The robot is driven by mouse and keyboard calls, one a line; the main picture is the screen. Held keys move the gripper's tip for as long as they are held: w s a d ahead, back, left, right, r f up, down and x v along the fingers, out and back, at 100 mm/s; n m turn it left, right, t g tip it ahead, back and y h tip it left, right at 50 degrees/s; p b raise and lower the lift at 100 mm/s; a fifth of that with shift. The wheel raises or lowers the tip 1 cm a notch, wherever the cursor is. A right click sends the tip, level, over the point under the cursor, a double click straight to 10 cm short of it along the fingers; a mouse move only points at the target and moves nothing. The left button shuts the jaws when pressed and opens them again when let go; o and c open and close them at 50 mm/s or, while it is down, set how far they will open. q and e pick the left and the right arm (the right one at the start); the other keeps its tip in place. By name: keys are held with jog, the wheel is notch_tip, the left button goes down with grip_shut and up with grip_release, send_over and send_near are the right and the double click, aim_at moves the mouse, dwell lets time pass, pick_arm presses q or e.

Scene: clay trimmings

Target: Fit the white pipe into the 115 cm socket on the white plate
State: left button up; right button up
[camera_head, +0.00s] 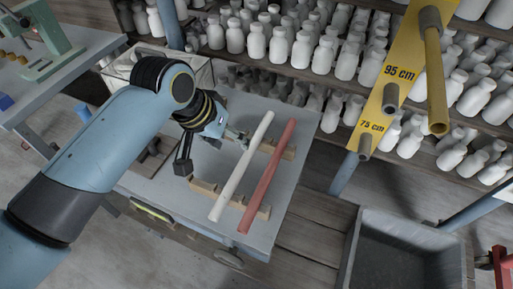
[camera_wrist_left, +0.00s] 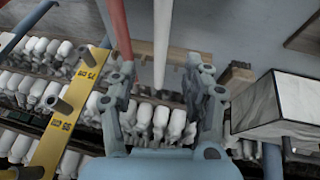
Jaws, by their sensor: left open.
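The white pipe (camera_head: 240,168) lies across wooden rests on the grey table, left of and roughly parallel to a red pipe (camera_head: 268,177). My left gripper (camera_head: 211,151) is open and empty, just left of the white pipe. In the left wrist view the white pipe (camera_wrist_left: 161,40) shows between the spread fingers of my left gripper (camera_wrist_left: 166,75); I cannot tell the exact gap. A yellow plate (camera_head: 402,55) carries sockets marked 95 cm and 75 cm. No white plate and no 115 cm mark are visible. My right gripper is not in view.
A yellow pipe (camera_head: 435,85) sticks out from the yellow plate. Shelves of white bottles (camera_head: 280,45) stand behind the table. A grey bin (camera_head: 350,250) is at lower right, and a white box (camera_head: 118,66) stands behind my left arm.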

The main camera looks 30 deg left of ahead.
aim_at(245, 155)
pick_arm(q)
jog(key=x, duration=0.4)
jog(key=shift+s, duration=0.2)
jog(key=shift+w+f, duration=0.15)
jog(key=shift+f, duration=0.1)
jog(key=x, duration=0.4)
jog(key=shift+f, duration=0.2)
jog(key=shift+w+f, duration=0.25)
jog(key=shift+f, duration=0.1)
jog(key=shift+c, duration=0.2)
jog(key=c, duration=0.4)
grip_shut()
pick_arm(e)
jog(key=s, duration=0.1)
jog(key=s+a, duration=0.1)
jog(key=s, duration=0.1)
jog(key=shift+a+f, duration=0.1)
